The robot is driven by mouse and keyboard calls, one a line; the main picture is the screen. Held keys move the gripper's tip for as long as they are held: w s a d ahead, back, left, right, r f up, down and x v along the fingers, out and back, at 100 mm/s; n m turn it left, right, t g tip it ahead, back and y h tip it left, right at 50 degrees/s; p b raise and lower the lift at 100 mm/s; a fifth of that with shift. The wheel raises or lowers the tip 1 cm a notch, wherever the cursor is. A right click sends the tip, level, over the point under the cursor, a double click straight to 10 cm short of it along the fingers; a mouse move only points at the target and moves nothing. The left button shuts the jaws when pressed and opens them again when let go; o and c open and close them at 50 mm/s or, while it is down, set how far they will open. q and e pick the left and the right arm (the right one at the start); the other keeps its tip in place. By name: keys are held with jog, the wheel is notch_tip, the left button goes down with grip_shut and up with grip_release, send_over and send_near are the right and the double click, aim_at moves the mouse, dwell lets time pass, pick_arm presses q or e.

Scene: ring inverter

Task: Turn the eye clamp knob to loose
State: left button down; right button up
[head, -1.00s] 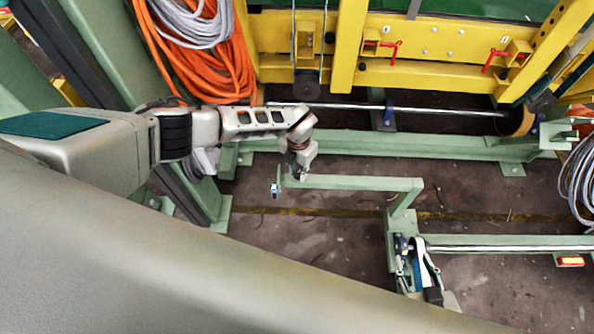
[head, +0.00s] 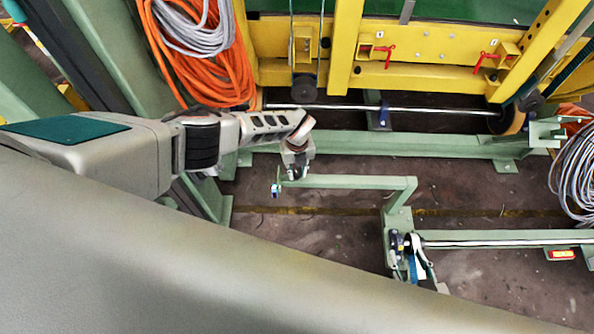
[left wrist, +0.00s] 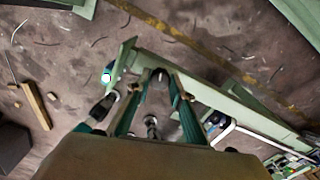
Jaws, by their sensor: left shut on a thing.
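A green bracket arm (head: 350,182) runs across the middle of the head view. A small eye (head: 275,190) with blue and white parts hangs at its left end. It also shows in the left wrist view (left wrist: 106,76) with a bright face. My left gripper (head: 297,173) is at this end of the bracket, just right of the eye. In the left wrist view my left gripper (left wrist: 159,88) has its fingers on both sides of a small dark knob (left wrist: 158,76) and is shut on it. The knob's marking and turned position cannot be read. My right gripper is not in view.
A yellow frame (head: 343,50) with red handles stands behind. Orange cable coils (head: 205,70) hang at the upper left. A green beam (head: 420,146) runs behind the bracket. A clamp-like fitting (head: 410,257) with a metal rod is at the lower right. Open floor (head: 330,235) lies below the bracket.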

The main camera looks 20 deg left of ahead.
aim_at(297, 174)
pick_arm(q)
jog(key=shift+n, duration=0.5)
jog(key=c, duration=1.8)
grip_release()
jog(key=shift+o, duration=0.2)
jog(key=shift+w+r, duration=0.1)
jog(key=shift+r, duration=0.05)
jog(key=shift+w+r, duration=0.1)
jog(key=shift+r, duration=0.45)
notch_tip(297, 174, up, 11)
jog(key=shift+s+f, duration=0.2)
